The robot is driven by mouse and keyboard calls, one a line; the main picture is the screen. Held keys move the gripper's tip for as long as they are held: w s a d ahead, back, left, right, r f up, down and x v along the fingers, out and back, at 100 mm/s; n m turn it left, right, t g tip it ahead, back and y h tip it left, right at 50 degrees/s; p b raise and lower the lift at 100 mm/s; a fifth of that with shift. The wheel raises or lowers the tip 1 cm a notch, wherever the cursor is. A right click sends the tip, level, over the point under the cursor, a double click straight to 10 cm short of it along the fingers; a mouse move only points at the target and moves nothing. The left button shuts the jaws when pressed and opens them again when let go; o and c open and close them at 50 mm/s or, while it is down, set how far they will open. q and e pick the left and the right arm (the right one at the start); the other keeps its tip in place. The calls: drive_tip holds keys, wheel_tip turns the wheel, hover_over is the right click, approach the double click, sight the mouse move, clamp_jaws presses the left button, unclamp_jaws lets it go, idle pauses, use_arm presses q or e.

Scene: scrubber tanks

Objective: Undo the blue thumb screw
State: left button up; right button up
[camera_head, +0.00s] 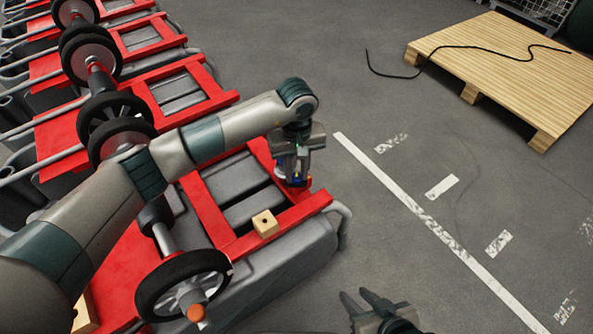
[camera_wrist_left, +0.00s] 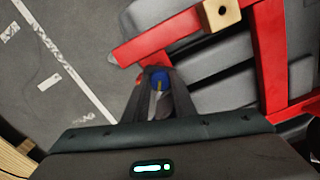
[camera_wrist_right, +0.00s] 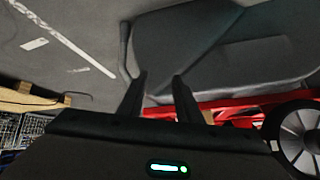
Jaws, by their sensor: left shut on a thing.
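The blue thumb screw (camera_wrist_left: 160,79) shows between the fingertips of my left gripper (camera_wrist_left: 158,88) in the left wrist view. It sits at the corner of the red frame (camera_wrist_left: 190,40) of the nearest scrubber tank. In the head view, my left gripper (camera_head: 293,180) points down at the far right corner of that frame, and only a bit of blue shows at its fingertips. My left gripper is shut on the screw. My right gripper (camera_head: 368,300) is open and empty at the bottom of the head view. In the right wrist view its fingers (camera_wrist_right: 160,88) stand apart before the grey tank side.
A wooden block (camera_head: 265,223) with a hole sits on the red frame near the left gripper. A black wheel (camera_head: 182,284) is at the near left. A wooden pallet (camera_head: 510,65) with a black cable lies at the back right. The floor between is clear.

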use_arm(q)
drive_tip(key=shift+n, duration=0.5)
use_arm(e)
drive_tip(key=shift+w+a, duration=0.15)
use_arm(q)
drive_tip(key=shift+b, duration=0.35)
drive_tip(key=n+b, duration=0.1)
drive_tip(key=n, duration=0.3)
drive_tip(key=shift+f+b, duration=0.1)
drive_tip(key=shift+b, duration=0.2)
drive_tip(key=n+b, duration=0.1)
drive_tip(key=n, duration=0.4)
drive_tip(key=shift+n+b, duration=0.4)
drive_tip(key=shift+n, duration=1.6)
use_arm(e)
drive_tip(key=w+a+r+t+y, duration=0.1)
drive_tip(key=w+a+r+t, duration=0.1)
drive_tip(key=w+r+t, duration=0.1)
drive_tip(key=w+a+r+t+y, duration=0.1)
drive_tip(key=w+a+r+t, duration=0.1)
drive_tip(key=r+t, duration=0.2)
drive_tip(key=shift+w+a+r+t+y, duration=0.3)
drive_tip(key=shift+w+r+t, duration=0.1)
drive_tip(key=shift+r, duration=1.4)
drive_tip(key=shift+r+n, duration=0.1)
drive_tip(key=shift+n, duration=0.2)
use_arm(q)
drive_tip(key=o, duration=1.1)
drive_tip(key=shift+r, duration=0.25)
